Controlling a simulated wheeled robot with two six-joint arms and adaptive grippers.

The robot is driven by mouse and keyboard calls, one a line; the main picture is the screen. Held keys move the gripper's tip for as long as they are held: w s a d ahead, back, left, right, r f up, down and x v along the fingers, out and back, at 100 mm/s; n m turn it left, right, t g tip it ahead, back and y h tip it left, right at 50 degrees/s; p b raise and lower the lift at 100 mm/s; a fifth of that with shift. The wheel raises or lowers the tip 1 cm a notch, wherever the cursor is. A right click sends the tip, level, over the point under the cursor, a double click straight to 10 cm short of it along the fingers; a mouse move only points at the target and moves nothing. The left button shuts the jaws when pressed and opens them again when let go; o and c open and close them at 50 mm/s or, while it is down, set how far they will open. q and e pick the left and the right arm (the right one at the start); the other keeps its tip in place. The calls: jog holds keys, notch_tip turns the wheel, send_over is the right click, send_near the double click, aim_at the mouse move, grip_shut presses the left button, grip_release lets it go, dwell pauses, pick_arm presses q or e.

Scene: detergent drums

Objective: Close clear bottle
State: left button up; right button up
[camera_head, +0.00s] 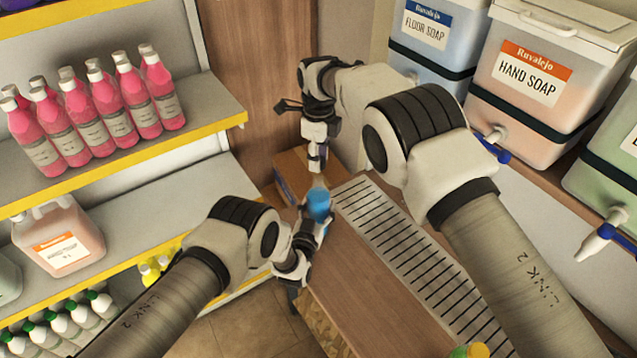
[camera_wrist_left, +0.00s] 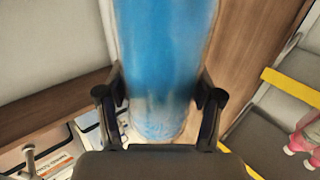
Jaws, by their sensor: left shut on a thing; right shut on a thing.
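The clear bottle (camera_head: 318,203) holds blue liquid and stands roughly upright at the left end of the slotted tray. My left gripper (camera_head: 311,226) is shut around its body. In the left wrist view the bottle (camera_wrist_left: 168,60) fills the middle, with the fingers of my left gripper (camera_wrist_left: 160,97) on either side. My right gripper (camera_head: 317,158) points down just above the bottle's neck and is shut on a small cap, mostly hidden by the fingers. I cannot tell whether the cap touches the neck.
A slotted drip tray (camera_head: 405,250) runs along the wooden counter (camera_head: 375,300). Soap drums (camera_head: 530,75) with taps stand at the right. Shelves at the left hold pink bottles (camera_head: 100,115) and a jug (camera_head: 60,238). A cardboard box (camera_head: 293,170) sits behind the bottle. A yellow-green cap (camera_head: 470,350) shows at the bottom edge.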

jog(key=shift+f, duration=1.45)
jog(key=shift+f, duration=0.85)
jog(key=shift+f, duration=0.55)
jog(key=m, duration=0.6)
jog(key=shift+w, duration=0.1)
